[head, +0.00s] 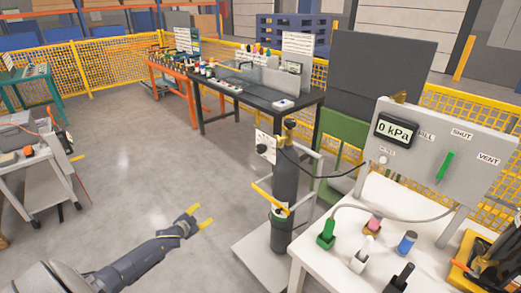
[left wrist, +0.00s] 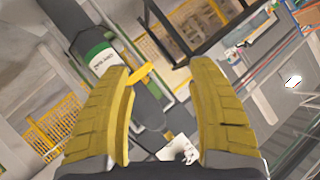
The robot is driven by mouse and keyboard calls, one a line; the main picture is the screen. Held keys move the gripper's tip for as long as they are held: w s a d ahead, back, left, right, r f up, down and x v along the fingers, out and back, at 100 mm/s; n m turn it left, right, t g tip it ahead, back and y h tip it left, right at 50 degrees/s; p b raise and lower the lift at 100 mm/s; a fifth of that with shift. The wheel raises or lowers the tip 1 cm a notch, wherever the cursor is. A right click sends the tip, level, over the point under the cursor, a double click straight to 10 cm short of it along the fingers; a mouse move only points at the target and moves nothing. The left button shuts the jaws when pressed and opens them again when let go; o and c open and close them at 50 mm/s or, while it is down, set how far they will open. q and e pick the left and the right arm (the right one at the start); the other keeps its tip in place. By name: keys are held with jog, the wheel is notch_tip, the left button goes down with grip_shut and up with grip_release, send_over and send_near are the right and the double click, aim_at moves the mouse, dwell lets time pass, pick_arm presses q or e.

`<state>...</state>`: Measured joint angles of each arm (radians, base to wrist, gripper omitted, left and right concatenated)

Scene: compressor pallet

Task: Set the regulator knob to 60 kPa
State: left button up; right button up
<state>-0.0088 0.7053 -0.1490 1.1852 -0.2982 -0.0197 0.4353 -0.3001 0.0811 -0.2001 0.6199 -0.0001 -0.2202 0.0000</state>
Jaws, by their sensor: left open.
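A dark gas cylinder (head: 287,185) stands upright on a trolley, with a brass fitting at its top. A small black round part (head: 262,149), which looks like the regulator knob, sits against a white card left of the cylinder's top. The display (head: 397,131) on the grey panel reads 0 kPa. My left gripper (head: 200,217) is open and empty, with yellow fingers, left of the cylinder and lower than the knob. In the left wrist view the cylinder (left wrist: 100,48) with its green and white label lies beyond the open fingers. My right gripper is not in view.
A yellow bar (head: 268,197) sticks out left from the cylinder. A green lever (head: 446,166) is on the panel, near FILL, SHUT and VENT labels. A white table (head: 330,275) with coloured fittings stands right of the cylinder. A black hose links cylinder and panel. Floor left is clear.

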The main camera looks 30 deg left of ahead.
aim_at(258, 149)
pick_arm(q)
jog(key=w+d+r+t+h, duration=0.1)
jog(key=w+r, duration=0.2)
jog(key=r, duration=0.5)
jog(key=w+d+r+t+h, duration=0.1)
jog(key=w+r+t, duration=0.15)
jog(key=r, duration=0.55)
jog(key=w+d+r+n+h, duration=0.1)
jog(key=w+d+r+h, duration=0.1)
jog(key=d+r+h, duration=0.7)
jog(key=w+d+r+y, duration=0.1)
jog(key=w+d, duration=0.1)
jog(key=w, duration=0.3)
jog(key=w+d+r+y, duration=0.1)
jog(key=w+d, duration=0.1)
jog(key=w, duration=0.3)
jog(key=w+d+r, duration=0.1)
jog(key=w+d, duration=0.1)
jog(key=w, duration=0.3)
jog(key=shift+w+d+r+y, duration=0.15)
jog(key=shift+w+d+y, duration=0.05)
jog(key=shift+w+y, duration=0.2)
grip_shut()
